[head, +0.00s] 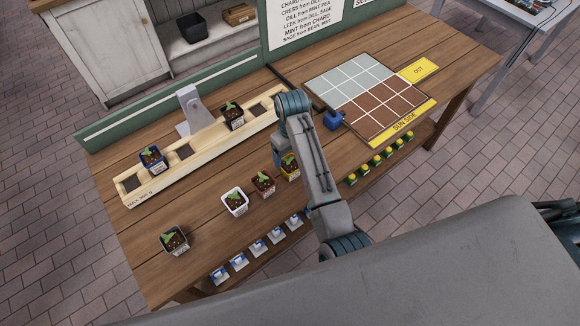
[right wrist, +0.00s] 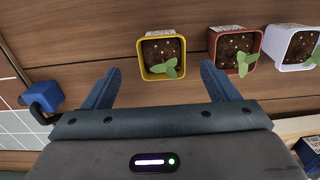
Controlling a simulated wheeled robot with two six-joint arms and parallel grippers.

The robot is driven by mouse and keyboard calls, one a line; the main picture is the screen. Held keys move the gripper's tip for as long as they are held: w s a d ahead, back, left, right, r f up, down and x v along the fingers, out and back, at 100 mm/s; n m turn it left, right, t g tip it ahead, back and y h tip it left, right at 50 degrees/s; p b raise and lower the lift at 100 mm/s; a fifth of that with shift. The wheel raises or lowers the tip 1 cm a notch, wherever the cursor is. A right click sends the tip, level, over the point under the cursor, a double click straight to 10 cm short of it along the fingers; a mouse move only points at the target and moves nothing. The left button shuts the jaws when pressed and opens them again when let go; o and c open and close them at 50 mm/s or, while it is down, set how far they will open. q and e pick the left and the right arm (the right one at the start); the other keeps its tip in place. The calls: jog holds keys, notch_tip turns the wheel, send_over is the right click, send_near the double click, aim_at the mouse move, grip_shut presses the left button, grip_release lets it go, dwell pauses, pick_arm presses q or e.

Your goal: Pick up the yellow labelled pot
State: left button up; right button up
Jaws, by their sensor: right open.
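The yellow pot (head: 290,173) holds dark soil and a green seedling. It stands on the wooden table at the right end of a short row of pots, partly beside my right arm in the head view. In the right wrist view the yellow pot (right wrist: 142,66) shows from above, just beyond and between the fingertips. My right gripper (right wrist: 163,80) is open and empty, with one finger on each side of the pot's line. In the head view my arm hides most of this gripper. My left gripper is not in view.
A brown-red pot (head: 263,184) and a white pot (head: 235,201) stand left of the yellow one. A dark pot (head: 174,240) stands apart. Behind are a wooden rack (head: 208,135) with pots, a blue block (head: 333,120) and a gridded board (head: 345,85).

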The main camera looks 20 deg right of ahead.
aim_at(290, 163)
notch_tip(290, 163, down, 3)
jog(key=shift+f+p, duration=0.1)
jog(key=shift+p, duration=0.2)
jog(key=shift+a+f+p, duration=0.1)
jog(key=shift+f+p, duration=0.35)
notch_tip(290, 163, down, 3)
jog(key=shift+w+a+f+p, duration=0.1)
jog(key=shift+w+p, duration=0.05)
jog(key=shift+p, duration=0.55)
jog(key=shift+f, duration=0.6)
jog(key=c, duration=1.2)
jog(key=shift+r, duration=0.1)
